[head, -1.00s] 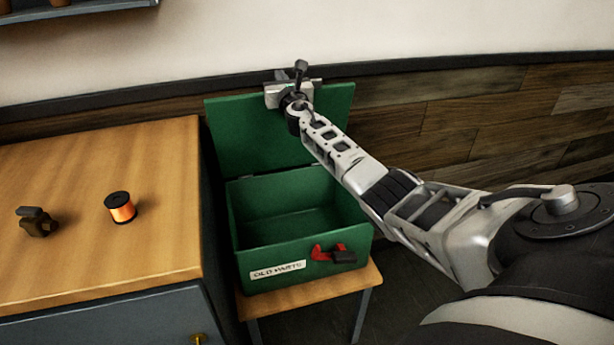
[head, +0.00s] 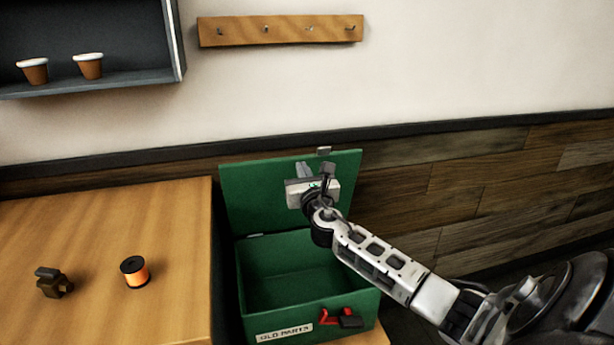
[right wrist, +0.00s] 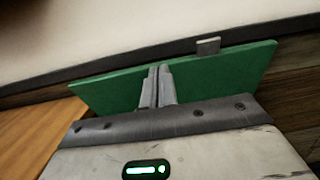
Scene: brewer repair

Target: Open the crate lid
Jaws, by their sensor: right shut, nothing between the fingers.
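The green crate (head: 247,312), labelled "OLD PARTS", stands open on a small wooden stand, and its inside looks empty. Its green lid (head: 252,190) is raised upright at the back, near the wall; it also fills the middle of the right wrist view (right wrist: 240,75). A small grey tab sticks up from the lid's top edge. My right gripper (head: 304,171) is in front of the lid's upper part, with its fingers together and nothing between them. In the right wrist view its shut fingers (right wrist: 158,86) point at the lid; I cannot tell whether they touch it. My left gripper is not in view.
A red and black latch (head: 340,317) is on the crate's front. A wooden-topped cabinet (head: 100,225) at left carries an orange spool (head: 135,271) and a dark brown part (head: 53,282). A peg rail (head: 280,30) and a shelf with pots (head: 88,66) hang above.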

